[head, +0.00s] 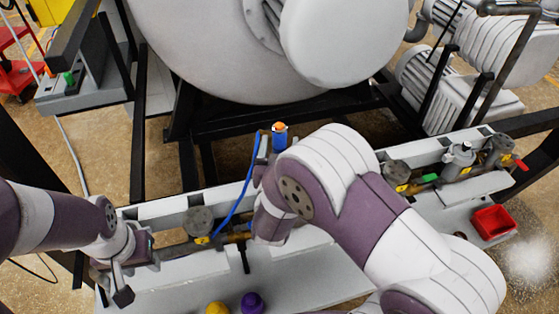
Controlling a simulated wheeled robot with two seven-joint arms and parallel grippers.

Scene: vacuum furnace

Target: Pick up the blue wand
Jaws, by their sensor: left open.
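A blue wand (279,141) with an orange and white top stands upright near the middle of the head view, behind the rail of valves. Its lower part is hidden by my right arm. My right gripper (263,158) is right beside the wand, at its left and front. My own arm hides most of its fingers, so I cannot tell whether they hold the wand. My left gripper (137,277) is open and empty at the lower left, well apart from the wand, over the left end of the rail.
A blue hose (240,192) curves down left of the wand. Valves (199,221) line the pale rail. The large furnace vessel (220,50) on a black frame stands behind. A yellow knob (216,308), a purple knob (252,302) and a red bin (493,222) are in front.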

